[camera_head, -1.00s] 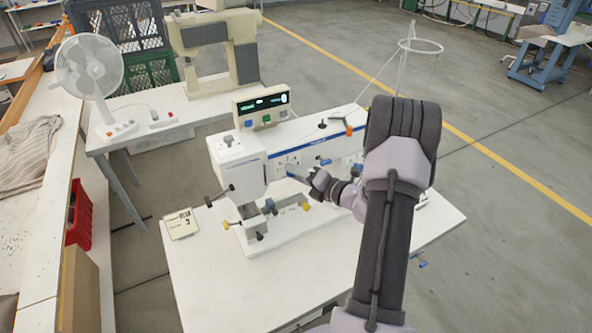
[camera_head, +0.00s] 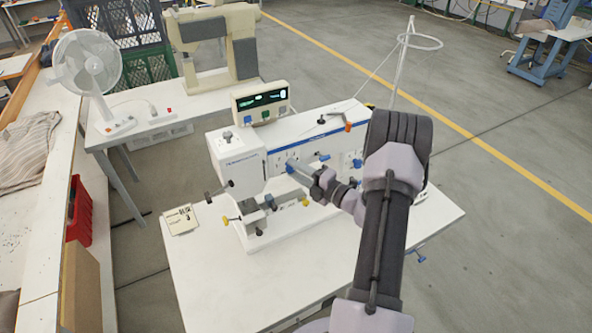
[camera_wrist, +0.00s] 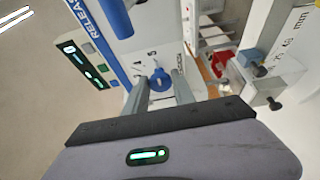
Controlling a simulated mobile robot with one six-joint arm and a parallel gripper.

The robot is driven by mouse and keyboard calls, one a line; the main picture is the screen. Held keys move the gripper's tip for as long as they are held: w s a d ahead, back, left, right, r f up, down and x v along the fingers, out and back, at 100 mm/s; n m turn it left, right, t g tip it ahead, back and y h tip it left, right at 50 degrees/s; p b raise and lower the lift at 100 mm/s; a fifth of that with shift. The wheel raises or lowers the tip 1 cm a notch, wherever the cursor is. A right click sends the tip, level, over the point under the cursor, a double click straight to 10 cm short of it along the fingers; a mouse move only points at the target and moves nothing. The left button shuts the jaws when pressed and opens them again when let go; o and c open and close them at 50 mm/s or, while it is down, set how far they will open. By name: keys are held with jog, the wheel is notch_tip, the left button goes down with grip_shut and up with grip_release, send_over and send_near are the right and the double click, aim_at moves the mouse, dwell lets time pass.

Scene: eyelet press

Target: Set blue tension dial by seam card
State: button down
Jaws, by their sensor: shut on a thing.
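The blue tension dial (camera_wrist: 159,81) is on the white face of the sewing machine. In the wrist view it sits between my two finger ends, with the numbers 4 and 5 printed beside it. My gripper (camera_wrist: 160,88) is shut on this dial. In the head view my gripper (camera_head: 293,167) reaches the front panel from the right and mostly hides the dial. The seam card (camera_head: 181,220) lies flat at the table's left edge. It appears to read "BLUE" and "3", in small print. The dial's exact setting is too small to tell.
The machine (camera_head: 238,158) carries several other levers and knobs, including a blue one (camera_head: 325,157) right of my gripper. A display box (camera_head: 261,102) stands above it. The white table (camera_head: 330,270) is clear in front. A fan (camera_head: 88,65) stands behind left.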

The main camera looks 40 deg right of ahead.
jog(key=c, duration=1.1)
grip_release()
jog(key=shift+s, duration=0.1)
jog(key=s+d, duration=0.1)
jog(key=s, duration=1)
jog(key=s+d, duration=0.1)
jog(key=s, duration=0.5)
jog(key=shift+d, duration=0.35)
